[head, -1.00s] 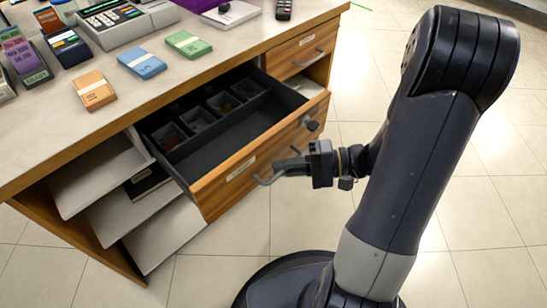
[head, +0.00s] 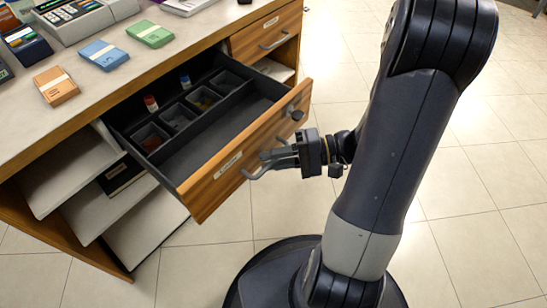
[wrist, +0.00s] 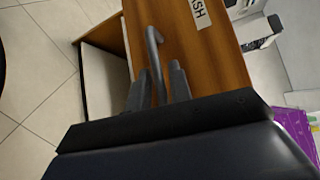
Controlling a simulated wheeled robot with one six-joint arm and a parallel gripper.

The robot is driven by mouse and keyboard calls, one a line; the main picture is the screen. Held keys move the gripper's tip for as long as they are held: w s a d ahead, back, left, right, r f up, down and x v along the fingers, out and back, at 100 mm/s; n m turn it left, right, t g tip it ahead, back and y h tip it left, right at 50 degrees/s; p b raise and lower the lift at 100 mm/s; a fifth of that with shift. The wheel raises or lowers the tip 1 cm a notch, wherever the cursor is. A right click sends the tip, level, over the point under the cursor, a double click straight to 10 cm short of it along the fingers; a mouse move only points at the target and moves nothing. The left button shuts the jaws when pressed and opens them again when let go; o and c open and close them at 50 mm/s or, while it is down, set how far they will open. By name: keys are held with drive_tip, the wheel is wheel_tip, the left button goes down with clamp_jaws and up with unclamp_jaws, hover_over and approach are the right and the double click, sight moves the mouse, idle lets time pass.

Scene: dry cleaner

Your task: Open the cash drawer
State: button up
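The cash drawer (head: 285,128) is pulled far out of the counter, and its wooden front also shows in the wrist view (wrist: 215,62). Inside are several small dark compartments (head: 179,115) and a long bare section. The grey drawer handle (head: 256,173) is a bent bar; in the wrist view the handle (wrist: 153,42) runs down between my fingers. My gripper (head: 272,158) is at the handle, its fingers (wrist: 160,84) on either side of the bar and apparently closed on it. Part of the handle is hidden behind the fingers.
The counter top (head: 120,95) holds bundles of notes, including a green one (head: 150,34), and a register (head: 82,15). Another closed drawer (head: 265,38) lies to the right. Open shelves (head: 125,195) are below left. The tiled floor (head: 470,190) to the right is clear.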

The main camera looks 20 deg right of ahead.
drive_tip(key=shift+o, duration=1.1)
drive_tip(key=shift+d, duration=0.1)
drive_tip(key=p+v, duration=0.2)
drive_tip(key=v, duration=0.8)
drive_tip(key=shift+d, duration=0.3)
drive_tip(key=shift+s, duration=0.1)
drive_tip(key=shift+b+x, duration=1)
drive_tip(key=shift+x, duration=4.45)
